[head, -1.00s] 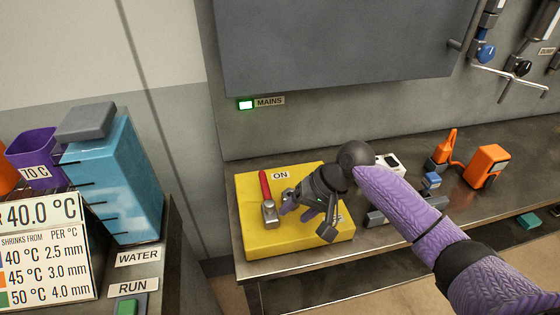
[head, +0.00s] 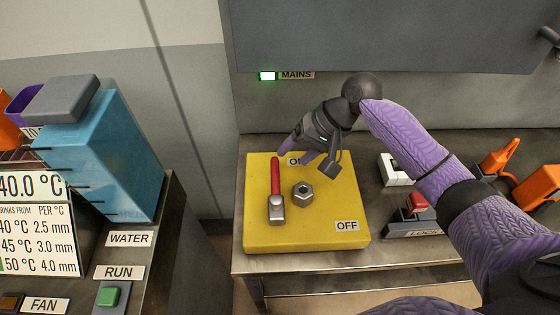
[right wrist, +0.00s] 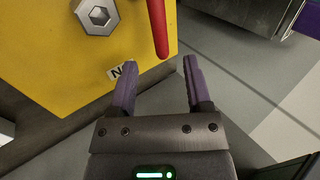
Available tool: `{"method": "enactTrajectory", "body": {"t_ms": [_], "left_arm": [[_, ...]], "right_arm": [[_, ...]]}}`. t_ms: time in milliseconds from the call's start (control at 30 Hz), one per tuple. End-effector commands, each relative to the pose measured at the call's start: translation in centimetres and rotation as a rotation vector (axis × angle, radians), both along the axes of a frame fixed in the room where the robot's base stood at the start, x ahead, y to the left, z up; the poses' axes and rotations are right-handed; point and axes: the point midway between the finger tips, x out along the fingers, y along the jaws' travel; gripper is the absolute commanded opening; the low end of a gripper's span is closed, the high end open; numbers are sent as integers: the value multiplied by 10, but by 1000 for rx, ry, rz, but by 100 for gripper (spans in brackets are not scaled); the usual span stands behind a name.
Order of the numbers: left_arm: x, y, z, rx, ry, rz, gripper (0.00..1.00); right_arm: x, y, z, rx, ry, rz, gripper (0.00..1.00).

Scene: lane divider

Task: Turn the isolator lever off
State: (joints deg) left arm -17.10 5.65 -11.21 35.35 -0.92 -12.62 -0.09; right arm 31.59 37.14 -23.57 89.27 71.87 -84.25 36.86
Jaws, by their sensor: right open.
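The yellow isolator box (head: 257,228) lies on the bench with an ON label (head: 296,161) at its far side and an OFF label (head: 346,226) at its right. A red-handled lever with a grey metal head (head: 275,182) lies on it at the left, handle pointing to the far edge. Its head is apart from a steel hex nut (head: 302,194) near the box's middle. My right gripper (head: 295,157) is open and empty over the far edge, partly hiding ON. In the right wrist view the red handle's end (right wrist: 159,35) is just ahead, between the lines of the fingers. My left gripper is out of view.
A LOCK block with a red part (head: 417,202) and a white piece (head: 396,178) stand right of the box, under my right arm. A blue water tank (head: 110,150) stands left, across a gap.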

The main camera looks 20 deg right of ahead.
Motion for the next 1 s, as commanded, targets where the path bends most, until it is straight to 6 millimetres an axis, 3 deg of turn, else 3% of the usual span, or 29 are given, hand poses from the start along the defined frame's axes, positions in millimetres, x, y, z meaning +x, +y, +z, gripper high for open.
{"method": "enactTrajectory", "body": {"t_ms": [33, 200, 567, 867, 1000], "left_arm": [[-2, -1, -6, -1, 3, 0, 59], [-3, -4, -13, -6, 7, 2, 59], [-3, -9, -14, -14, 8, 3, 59], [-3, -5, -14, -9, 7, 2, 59], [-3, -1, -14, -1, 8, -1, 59]], "right_arm": [[1, 7, -13, 3, 2, 1, 63], [7, 24, -40, 1, 0, -1, 63], [9, 31, -48, -2, -2, 0, 63], [9, 30, -48, -1, -1, -1, 1], [9, 30, -48, -1, -1, -1, 0]]}}
